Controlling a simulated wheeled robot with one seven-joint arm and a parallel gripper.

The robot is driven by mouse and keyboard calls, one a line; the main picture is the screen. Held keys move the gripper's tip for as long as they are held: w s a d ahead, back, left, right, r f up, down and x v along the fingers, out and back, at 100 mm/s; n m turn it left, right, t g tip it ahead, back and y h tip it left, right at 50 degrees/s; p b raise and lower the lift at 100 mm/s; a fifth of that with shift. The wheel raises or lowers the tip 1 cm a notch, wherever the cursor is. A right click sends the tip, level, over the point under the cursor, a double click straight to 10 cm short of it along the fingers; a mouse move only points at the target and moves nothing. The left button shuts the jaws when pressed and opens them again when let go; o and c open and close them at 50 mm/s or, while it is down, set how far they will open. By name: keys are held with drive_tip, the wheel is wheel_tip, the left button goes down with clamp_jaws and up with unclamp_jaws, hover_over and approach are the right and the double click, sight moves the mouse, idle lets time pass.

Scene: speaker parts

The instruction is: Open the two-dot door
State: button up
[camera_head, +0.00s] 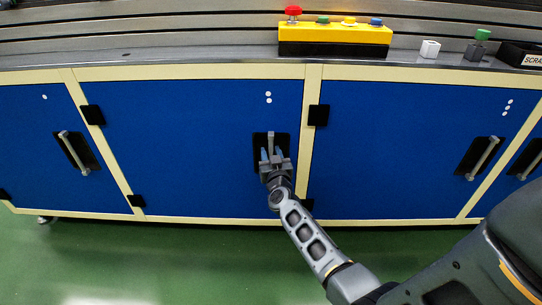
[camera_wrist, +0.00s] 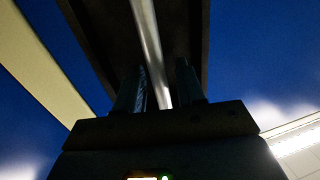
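The two-dot door (camera_head: 190,150) is the blue panel left of centre in the head view, with two white dots near its upper right corner. It sits flush in its cream frame. Its handle (camera_head: 270,141) is a metal bar on a black recessed plate at the door's right side. My gripper (camera_head: 271,155) is at this handle. In the wrist view the bar (camera_wrist: 152,50) runs between the two fingers of my gripper (camera_wrist: 160,88). The fingers stand apart, with a gap visible on each side of the bar.
A one-dot door (camera_head: 40,140) is at the left and a three-dot door (camera_head: 410,150) at the right, both closed. On the worktop above are a yellow button box (camera_head: 335,35), a white cube (camera_head: 430,49) and a scrap box (camera_head: 522,55). Green floor (camera_head: 180,260) lies clear in front.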

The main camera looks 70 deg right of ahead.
clamp_jaws()
idle(0.3)
drive_tip(key=shift+a, duration=0.1)
